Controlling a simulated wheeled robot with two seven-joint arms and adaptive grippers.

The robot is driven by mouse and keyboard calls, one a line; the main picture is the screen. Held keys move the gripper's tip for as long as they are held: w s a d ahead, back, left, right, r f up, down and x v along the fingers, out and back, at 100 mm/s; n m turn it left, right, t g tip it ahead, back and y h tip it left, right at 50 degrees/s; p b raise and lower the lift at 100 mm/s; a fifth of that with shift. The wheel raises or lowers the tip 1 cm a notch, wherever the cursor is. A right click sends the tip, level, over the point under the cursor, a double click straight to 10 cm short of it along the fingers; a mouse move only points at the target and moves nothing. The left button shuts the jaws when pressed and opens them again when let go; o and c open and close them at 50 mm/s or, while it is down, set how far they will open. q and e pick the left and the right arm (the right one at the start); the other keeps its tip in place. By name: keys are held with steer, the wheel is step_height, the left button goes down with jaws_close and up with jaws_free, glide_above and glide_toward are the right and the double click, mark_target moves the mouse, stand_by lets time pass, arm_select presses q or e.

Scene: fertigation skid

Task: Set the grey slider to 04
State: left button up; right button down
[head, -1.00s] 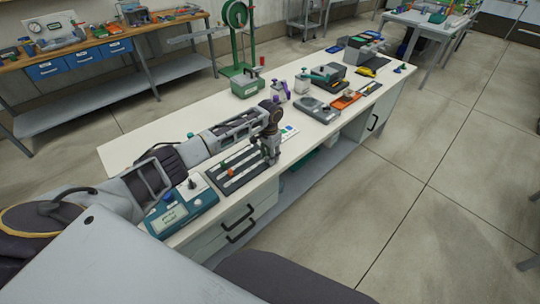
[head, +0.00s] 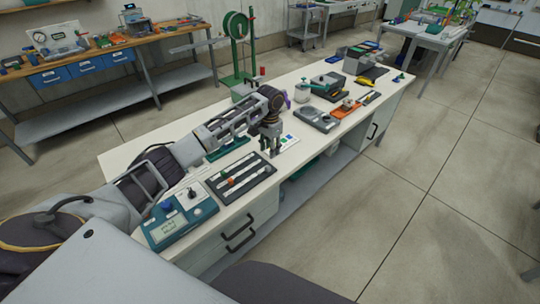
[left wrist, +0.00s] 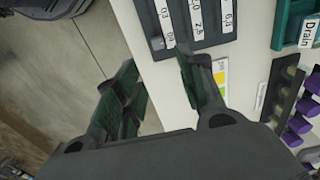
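The dark slider panel (head: 243,190) lies on the white bench, with pale label strips and slots. An orange knob (head: 231,181) shows on it. In the left wrist view the panel (left wrist: 210,40) is at the top, and a small grey knob (left wrist: 157,43) sits at the near end of one strip, beside small end labels that look like 03 and 04. My left gripper (head: 271,153) is just off the panel's far right end, fingers pointing down. In the left wrist view its fingers (left wrist: 158,66) are apart with nothing between them; the grey knob appears just beyond the gap. My right gripper is out of view.
A teal box with a display (head: 178,217) stands left of the panel. A white card with coloured patches (head: 287,142) lies beside my gripper. A grey device (head: 315,119) and an orange tray (head: 347,108) are farther along. The bench's front edge runs close by.

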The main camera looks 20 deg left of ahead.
arm_select(q)
steer(key=shift+r, duration=1.25)
steer(key=shift+f, duration=0.1)
